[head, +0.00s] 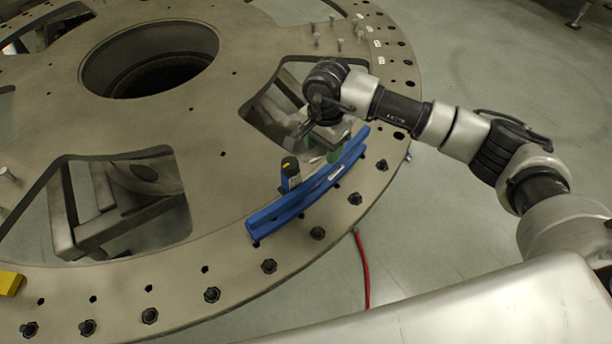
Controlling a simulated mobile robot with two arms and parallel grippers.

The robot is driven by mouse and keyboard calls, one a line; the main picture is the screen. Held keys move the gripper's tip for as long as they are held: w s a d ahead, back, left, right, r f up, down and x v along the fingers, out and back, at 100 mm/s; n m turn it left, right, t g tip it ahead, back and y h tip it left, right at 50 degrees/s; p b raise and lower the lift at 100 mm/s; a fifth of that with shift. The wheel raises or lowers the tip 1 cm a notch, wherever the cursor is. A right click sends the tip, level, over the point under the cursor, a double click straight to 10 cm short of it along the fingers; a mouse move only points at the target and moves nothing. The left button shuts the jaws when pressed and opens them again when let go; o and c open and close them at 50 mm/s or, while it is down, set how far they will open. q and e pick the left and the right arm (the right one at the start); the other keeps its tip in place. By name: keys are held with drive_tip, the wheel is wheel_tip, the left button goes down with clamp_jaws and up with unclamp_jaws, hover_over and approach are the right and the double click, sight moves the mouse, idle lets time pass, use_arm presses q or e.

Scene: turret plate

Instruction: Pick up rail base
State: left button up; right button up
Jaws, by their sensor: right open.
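The rail base is a long, curved blue piece (300,205) lying on the large round metal plate near its right front rim, inside the row of bolts. My right gripper (306,136) is open, over the plate near the rail's far end, just to its left. I cannot tell whether it touches anything. A short blue cylinder with a black top (290,174) stands beside the rail's left side. A green item (338,150), partly hidden, is close to the gripper and the rail. My left gripper is not in view.
The turret plate (215,130) has large cutouts and a round central hole (160,68). Black bolts (269,266) line its rim. Several loose bolts (340,44) stand at the back right. A yellow block (10,283) is at the left edge. A red cable (362,270) hangs below the rim.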

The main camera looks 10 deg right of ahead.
sight(321, 170)
drive_tip(key=f, duration=0.2)
drive_tip(key=s+f+p, duration=0.1)
drive_tip(key=shift+s+f, duration=0.15)
drive_tip(key=shift+f, duration=0.2)
drive_tip(key=shift+a+f+p, duration=0.1)
drive_tip(key=shift+f+p, duration=0.2)
drive_tip(key=shift+f, duration=0.05)
drive_tip(key=f+p, duration=0.1)
drive_tip(key=f, duration=0.1)
drive_tip(key=f+p, duration=0.1)
drive_tip(key=shift+s+a+f, duration=0.15)
drive_tip(key=shift+s+f, duration=0.05)
drive_tip(key=shift+f, duration=0.65)
clamp_jaws()
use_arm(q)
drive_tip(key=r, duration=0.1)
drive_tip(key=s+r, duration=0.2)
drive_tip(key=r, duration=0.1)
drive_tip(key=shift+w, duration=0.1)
use_arm(e)
drive_tip(key=shift+w+r, duration=0.15)
drive_tip(key=shift+w, duration=0.05)
